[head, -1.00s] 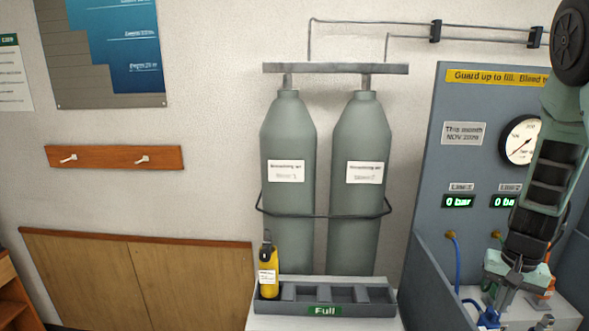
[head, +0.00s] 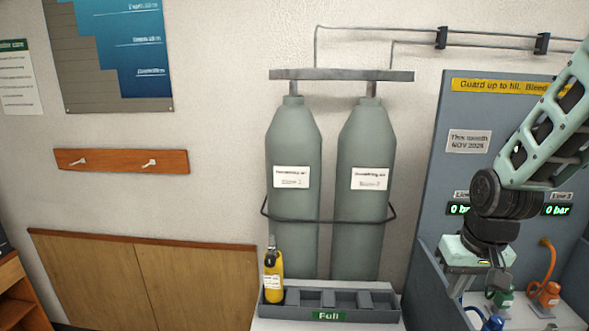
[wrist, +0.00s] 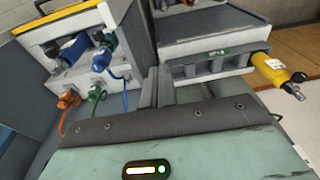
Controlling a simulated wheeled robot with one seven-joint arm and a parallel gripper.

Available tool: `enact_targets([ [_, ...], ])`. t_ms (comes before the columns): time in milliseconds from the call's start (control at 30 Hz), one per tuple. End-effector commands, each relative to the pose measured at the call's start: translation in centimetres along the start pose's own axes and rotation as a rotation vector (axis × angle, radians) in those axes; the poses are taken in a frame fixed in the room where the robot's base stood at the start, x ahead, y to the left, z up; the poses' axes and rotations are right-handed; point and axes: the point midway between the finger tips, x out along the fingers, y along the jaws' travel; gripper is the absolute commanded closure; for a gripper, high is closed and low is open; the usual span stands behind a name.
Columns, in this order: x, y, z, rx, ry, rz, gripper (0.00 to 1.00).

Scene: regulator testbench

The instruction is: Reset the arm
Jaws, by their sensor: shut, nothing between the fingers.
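My arm (head: 540,130) reaches in from the right in the head view, bent, with its wrist in front of the grey-blue panel. My gripper (head: 497,281) hangs from it, fingers down, above the fittings bench. In the wrist view my gripper (wrist: 158,86) shows its two fingers close together, shut with nothing between them. The fingers look apart from the fittings and the rack.
A yellow cylinder (head: 273,272) stands in the left slot of the rack labelled Full (head: 385,316); the other slots are empty. Two large grey cylinders (head: 293,212) stand behind. Blue, green and orange (head: 545,292) fittings with hoses are close to my gripper.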

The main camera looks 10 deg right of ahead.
Motion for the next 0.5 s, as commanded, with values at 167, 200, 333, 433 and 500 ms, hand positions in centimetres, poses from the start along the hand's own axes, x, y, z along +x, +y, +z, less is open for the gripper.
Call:
enact_targets([
  [167, -2.8, -4.3, 2.5, -0.215, 0.075, -0.008, 1.00],
  [200, -2.2, -5.4, 3.3, -0.259, 0.077, -0.012, 1.00],
  [333, 0.4, -9.8, 6.4, -0.399, 0.022, -0.046, 1.00],
  [433, 1.8, -13.0, 9.5, -0.518, -0.017, -0.067, 1.00],
  [500, 2.7, -14.9, 12.0, -0.605, -0.048, -0.077, 1.00],
])
